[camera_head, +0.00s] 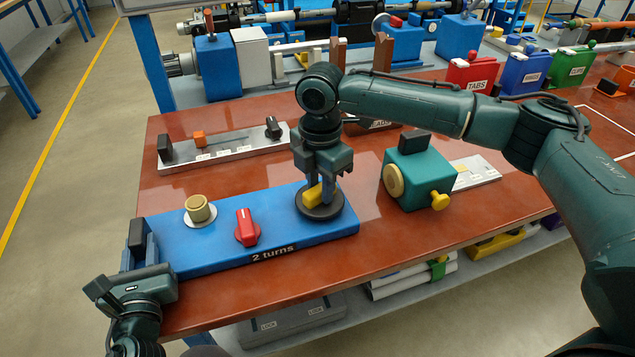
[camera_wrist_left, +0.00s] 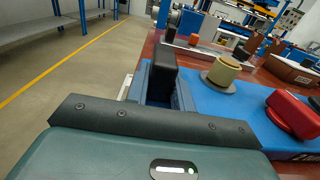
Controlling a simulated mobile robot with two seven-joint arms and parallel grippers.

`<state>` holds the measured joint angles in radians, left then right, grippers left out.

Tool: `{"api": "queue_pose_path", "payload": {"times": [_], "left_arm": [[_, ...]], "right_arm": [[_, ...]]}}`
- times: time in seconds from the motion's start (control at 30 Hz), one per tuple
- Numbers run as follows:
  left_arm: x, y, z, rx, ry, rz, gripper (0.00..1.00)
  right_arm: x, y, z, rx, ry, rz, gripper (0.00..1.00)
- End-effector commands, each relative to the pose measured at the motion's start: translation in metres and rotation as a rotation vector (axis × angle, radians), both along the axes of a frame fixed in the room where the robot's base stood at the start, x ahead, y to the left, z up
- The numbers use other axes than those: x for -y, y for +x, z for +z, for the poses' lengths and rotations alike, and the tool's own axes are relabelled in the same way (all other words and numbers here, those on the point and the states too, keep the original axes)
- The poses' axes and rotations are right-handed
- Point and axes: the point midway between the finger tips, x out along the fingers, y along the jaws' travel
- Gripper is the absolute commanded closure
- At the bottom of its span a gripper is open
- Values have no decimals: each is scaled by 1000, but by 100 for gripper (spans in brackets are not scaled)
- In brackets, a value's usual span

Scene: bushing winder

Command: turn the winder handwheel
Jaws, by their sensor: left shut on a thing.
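A blue panel (camera_head: 185,252) labelled "2 turns" lies on the red-brown table. At its right end is a dark round handwheel (camera_head: 336,208) with a yellow grip (camera_head: 313,194). My right gripper (camera_head: 322,190) points down over the handwheel, its fingers at the yellow grip; whether they are closed on it is hard to see. My left gripper (camera_head: 138,250) is at the panel's left end, shut on a black upright block (camera_head: 136,233). The block also shows between the fingers in the left wrist view (camera_wrist_left: 163,75). The handwheel is partly hidden by my right gripper.
On the panel are a tan knob (camera_head: 198,208) and a red switch (camera_head: 246,228). A teal box (camera_head: 420,175) with a tan wheel and yellow knob stands to the right. A grey plate (camera_head: 225,151) with small controls lies behind. The table's front strip is clear.

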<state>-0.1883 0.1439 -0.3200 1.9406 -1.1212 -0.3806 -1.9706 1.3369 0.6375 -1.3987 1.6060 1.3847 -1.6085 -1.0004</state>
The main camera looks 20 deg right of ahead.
Motion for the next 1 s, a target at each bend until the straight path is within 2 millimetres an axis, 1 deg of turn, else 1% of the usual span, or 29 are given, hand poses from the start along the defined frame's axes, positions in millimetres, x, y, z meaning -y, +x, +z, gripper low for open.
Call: {"api": "queue_pose_path", "payload": {"times": [0.03, 0.07, 0.3, 0.47, 0.7, 0.8, 1.0], "left_arm": [[0, 0, 0, 0, 0, 0, 100], [0, 0, 0, 0, 0, 0, 100], [0, 0, 0, 0, 0, 0, 100], [0, 0, 0, 0, 0, 0, 100], [0, 0, 0, 0, 0, 0, 100], [0, 0, 0, 0, 0, 0, 100], [0, 0, 0, 0, 0, 0, 100]], "right_arm": [[0, 0, 0, 0, 0, 0, 77], [0, 0, 0, 0, 0, 0, 79], [0, 0, 0, 0, 0, 0, 99], [-1, 0, 0, 0, 2, -45, 99], [-2, 0, 0, -1, 4, -295, 99], [-1, 0, 0, 0, 2, -359, 100], [-1, 0, 1, 1, 2, -381, 100]]}}
